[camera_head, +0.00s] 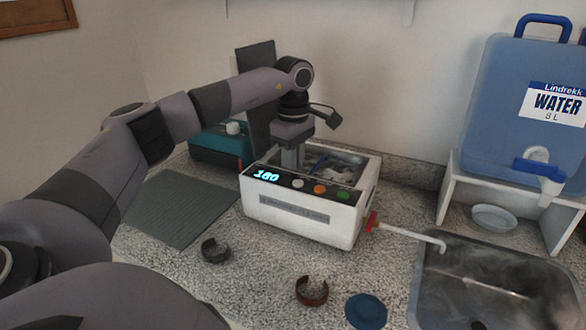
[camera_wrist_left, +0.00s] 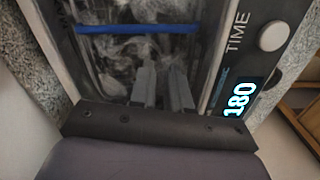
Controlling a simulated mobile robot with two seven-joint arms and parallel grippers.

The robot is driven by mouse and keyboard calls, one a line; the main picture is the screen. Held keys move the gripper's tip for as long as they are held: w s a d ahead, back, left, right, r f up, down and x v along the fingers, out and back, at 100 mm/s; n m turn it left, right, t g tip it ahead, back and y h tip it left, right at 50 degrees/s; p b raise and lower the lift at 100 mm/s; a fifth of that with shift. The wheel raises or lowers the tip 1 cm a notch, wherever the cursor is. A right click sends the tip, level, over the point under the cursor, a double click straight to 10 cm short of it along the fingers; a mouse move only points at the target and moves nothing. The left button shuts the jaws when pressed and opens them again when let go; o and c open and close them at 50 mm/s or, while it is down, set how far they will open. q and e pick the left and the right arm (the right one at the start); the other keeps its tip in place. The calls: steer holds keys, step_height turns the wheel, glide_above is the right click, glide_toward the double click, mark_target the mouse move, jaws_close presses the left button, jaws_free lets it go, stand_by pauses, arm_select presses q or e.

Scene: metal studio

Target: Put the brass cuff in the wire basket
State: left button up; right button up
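The wire basket sits in the open tank of the white cleaning machine (camera_head: 300,218); its blue handle (camera_wrist_left: 138,29) crosses the tank in the left wrist view. The mesh and contents are blurred. My left gripper (camera_head: 291,160) points down into the tank's left end. In the wrist view its two fingers (camera_wrist_left: 163,75) stand apart with nothing clear between them. A reddish-brown open cuff (camera_head: 312,291) and a dark grey open cuff (camera_head: 215,251) lie on the counter in front. I cannot pick out a clearly brass-coloured cuff. My right gripper is not in view.
A blue disc (camera_head: 366,311) lies beside the brown cuff. A ridged grey-green mat (camera_head: 180,207) is at left, a teal box (camera_head: 222,147) behind. A sink (camera_head: 490,285), a drain spout (camera_head: 410,236) and a water container (camera_head: 520,110) on a stand are at right.

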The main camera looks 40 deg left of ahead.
arm_select(q)
step_height(320, 180, up, 11)
steer(key=shift+f, duration=0.15)
steer(key=shift+f, duration=0.1)
stand_by(0.6)
